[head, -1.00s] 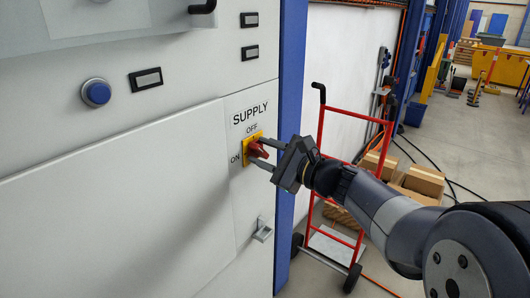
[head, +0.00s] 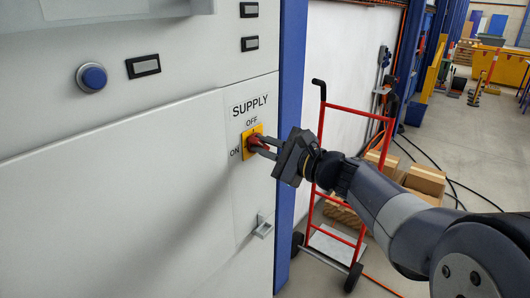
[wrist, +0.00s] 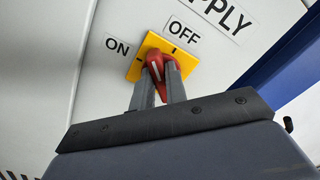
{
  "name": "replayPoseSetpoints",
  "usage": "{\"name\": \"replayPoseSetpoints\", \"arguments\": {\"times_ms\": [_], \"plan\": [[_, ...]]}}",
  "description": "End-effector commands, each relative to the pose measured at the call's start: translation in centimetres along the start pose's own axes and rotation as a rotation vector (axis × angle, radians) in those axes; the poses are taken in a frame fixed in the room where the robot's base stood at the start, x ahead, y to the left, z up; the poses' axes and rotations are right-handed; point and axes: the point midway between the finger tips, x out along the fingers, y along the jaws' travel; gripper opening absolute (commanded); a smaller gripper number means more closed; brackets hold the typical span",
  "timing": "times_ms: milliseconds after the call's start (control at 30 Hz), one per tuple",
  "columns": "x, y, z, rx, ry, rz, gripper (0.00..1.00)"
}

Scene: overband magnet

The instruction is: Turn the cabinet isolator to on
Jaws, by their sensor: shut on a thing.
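The cabinet isolator is a red rotary handle (head: 257,144) on a yellow square plate (head: 245,150), with OFF above it and ON to its left. In the wrist view the red handle (wrist: 157,64) sits between the two fingers, in front of the yellow plate (wrist: 140,68). There the ON label (wrist: 118,47) is at the left and the OFF label (wrist: 184,34) at the upper right. My gripper (head: 264,146) is shut on the handle; it also shows in the wrist view (wrist: 160,80). The fingers hide part of the handle, so its exact angle is unclear.
The SUPPLY sign (head: 249,106) is above the isolator. A small metal bracket (head: 263,226) sticks out of the panel below. A blue push button (head: 92,77) is at the upper left. A red hand truck (head: 345,180) stands right of the cabinet, behind my arm.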

Motion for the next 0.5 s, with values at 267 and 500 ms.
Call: {"name": "replayPoseSetpoints", "arguments": {"times_ms": [267, 500], "plan": [[-0.03, 0.75, -0.58, -0.221, -0.002, -0.003, 0.0], [-0.02, 0.78, -0.56, -0.432, -0.001, -0.002, 0.0]]}}
